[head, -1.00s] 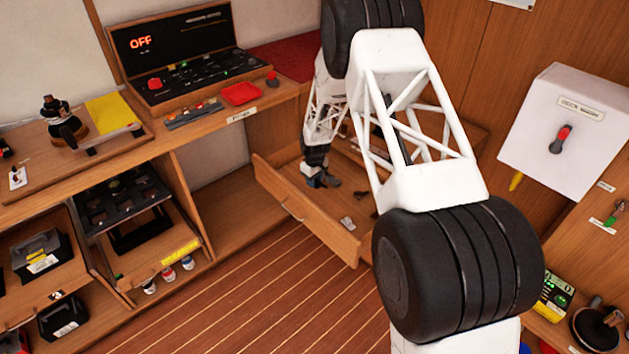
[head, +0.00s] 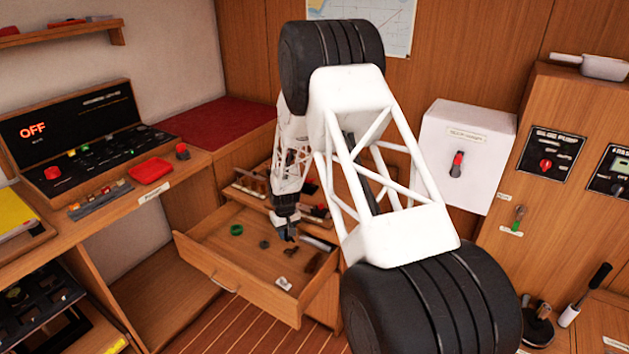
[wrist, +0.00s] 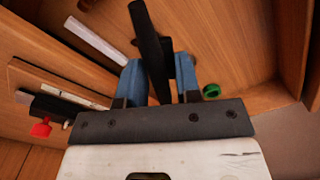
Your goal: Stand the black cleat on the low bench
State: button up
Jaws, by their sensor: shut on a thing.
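My gripper (wrist: 159,62) has two blue fingers, shut on a long black bar-shaped piece that looks like the black cleat (wrist: 147,30). The bar points away from the wrist, with a short stub on its right side. In the head view my gripper (head: 287,234) is over the open wooden drawer (head: 222,262). The cleat is too small and dark there to make out clearly. I cannot tell for sure which surface is the low bench; a low red-topped surface (head: 222,137) lies behind and left of the drawer.
The drawer holds a green ring (head: 236,230), a small white piece (head: 283,284) and other small items. A console reading OFF (head: 70,135) and a red tray (head: 150,170) stand on the left counter. A white box (head: 462,150) hangs on the back wall.

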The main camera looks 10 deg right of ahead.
jog(key=d+r+n, duration=0.1)
jog(key=d+n, duration=0.1)
jog(key=d, duration=0.6)
jog(key=d+r+n, duration=0.2)
jog(key=d, duration=0.6)
jog(key=d+r+n, duration=0.1)
jog(key=d+n, duration=0.1)
jog(key=d, duration=0.5)
jog(key=shift+w+d+r, duration=0.2)
jog(key=shift+w+d, duration=0.1)
jog(key=shift+d, duration=0.1)
jog(key=shift+w, duration=0.1)
jog(key=w+d, duration=0.1)
jog(key=w, duration=0.4)
jog(key=w+d+f, duration=0.1)
jog(key=w, duration=0.4)
jog(key=w+d, duration=0.1)
jog(key=w, duration=0.4)
jog(key=shift+w+f, duration=0.25)
jog(key=shift+w, duration=0.05)
jog(key=shift+f, duration=1.75)
jog(key=shift+f, duration=0.1)
jog(key=o, duration=0.9)
jog(key=shift+o, duration=0.2)
